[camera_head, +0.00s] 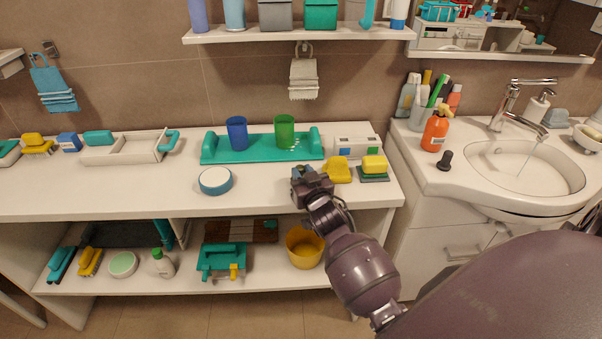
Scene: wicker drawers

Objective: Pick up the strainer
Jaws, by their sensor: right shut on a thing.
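My right gripper (304,180) is over the front part of the white counter (120,201), right of a round blue-rimmed white dish (215,181). It is shut on a small blue thing (302,171), mostly hidden by the jaws; its shape is too unclear to tell whether it is the strainer. No other thing here is plainly a strainer. My left gripper is not in view.
Yellow pieces (337,170) and a yellow sponge on a dark green holder (373,165) are close on the right. A teal tray (213,150) with blue and green cups stands behind. The counter's front left is clear. The sink (555,208) is at right.

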